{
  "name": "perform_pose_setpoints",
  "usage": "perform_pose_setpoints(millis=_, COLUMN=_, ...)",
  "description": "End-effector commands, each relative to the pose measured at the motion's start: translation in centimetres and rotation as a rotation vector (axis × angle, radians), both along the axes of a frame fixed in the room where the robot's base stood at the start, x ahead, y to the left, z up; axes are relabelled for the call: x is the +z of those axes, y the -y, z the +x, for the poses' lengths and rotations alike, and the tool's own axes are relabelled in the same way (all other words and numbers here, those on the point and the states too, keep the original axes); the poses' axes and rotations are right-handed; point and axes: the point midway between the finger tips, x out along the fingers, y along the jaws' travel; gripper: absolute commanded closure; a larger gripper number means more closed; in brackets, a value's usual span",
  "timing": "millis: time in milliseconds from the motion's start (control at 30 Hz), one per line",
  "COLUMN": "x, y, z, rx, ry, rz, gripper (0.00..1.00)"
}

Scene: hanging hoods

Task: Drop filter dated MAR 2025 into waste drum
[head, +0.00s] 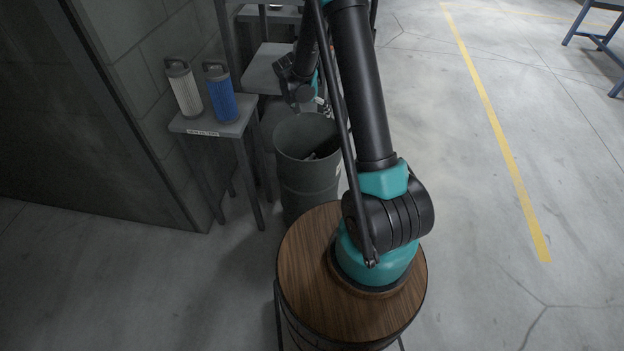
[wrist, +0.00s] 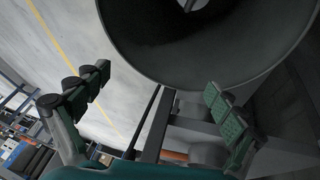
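The waste drum (head: 309,185) is a grey open-topped cylinder on the floor, left of my arm. Its rim and dark inside fill the top of the wrist view (wrist: 145,55). A partly seen object (wrist: 188,5) lies inside the drum; I cannot read a date on it or tell whether it is a filter. My gripper (wrist: 158,80) has its fingers wide apart with nothing between them, close to the drum's rim. No MAR 2025 label is readable anywhere.
A white filter (head: 185,90) and a blue filter (head: 221,95) stand upright, handles up, on a small grey stand (head: 188,125) with an unreadable label, left of the drum. Metal shelving (head: 262,72) stands behind.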

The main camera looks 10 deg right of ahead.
Motion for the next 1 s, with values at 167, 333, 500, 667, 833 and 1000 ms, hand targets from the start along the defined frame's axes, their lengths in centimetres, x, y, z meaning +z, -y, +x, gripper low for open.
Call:
perform_pose_setpoints(millis=167, x=0.0, y=0.0, z=0.0, rx=0.0, ry=0.0, rz=0.0, gripper=0.03)
perform_pose_setpoints(millis=333, x=0.2, y=-0.1, z=-0.1, rx=0.0, ry=0.0, rz=0.0, gripper=0.03)
perform_pose_setpoints(millis=500, x=1.7, y=-0.7, z=-0.4, rx=0.002, ry=0.0, rz=0.0, gripper=0.03)
perform_pose_setpoints(millis=667, x=4.3, y=-1.7, z=-1.1, rx=0.002, ry=0.0, rz=0.0, gripper=0.03)
perform_pose_setpoints(millis=833, x=7.2, y=-2.8, z=-1.9, rx=0.002, ry=0.0, rz=0.0, gripper=0.03)
perform_pose_setpoints(millis=1000, x=9.5, y=-3.7, z=-2.5, rx=0.001, ry=0.0, rz=0.0, gripper=0.03)
